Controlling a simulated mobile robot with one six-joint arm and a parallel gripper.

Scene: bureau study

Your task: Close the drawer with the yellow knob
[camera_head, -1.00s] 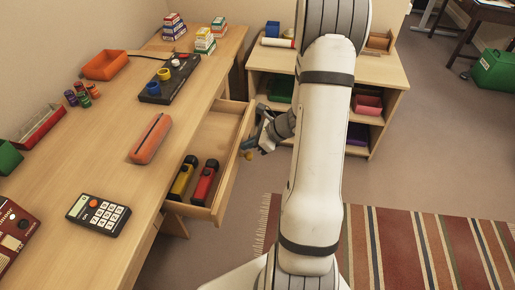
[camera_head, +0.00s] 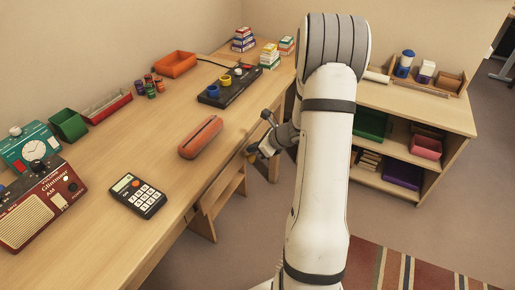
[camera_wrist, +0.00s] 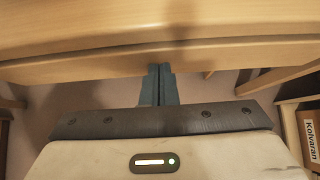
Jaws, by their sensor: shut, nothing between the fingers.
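The desk (camera_head: 165,180) runs along the left in the head view. No open drawer interior shows past its edge. A small yellow knob (camera_head: 252,149) shows at the desk's front edge, partly hidden by my gripper (camera_head: 258,150). In the wrist view a wooden front (camera_wrist: 80,70) spans the top, and my gripper (camera_wrist: 160,70) reaches up to its lower edge with its fingers together and nothing between them. I cannot tell whether the fingers touch the wood. The knob cannot be made out in the wrist view.
An orange pencil case (camera_head: 201,137), a calculator (camera_head: 137,196) and a red radio (camera_head: 40,208) stand on the desk. A shelf unit (camera_head: 440,115) stands behind my arm at the right. Open floor and a striped rug (camera_head: 390,272) lie at lower right.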

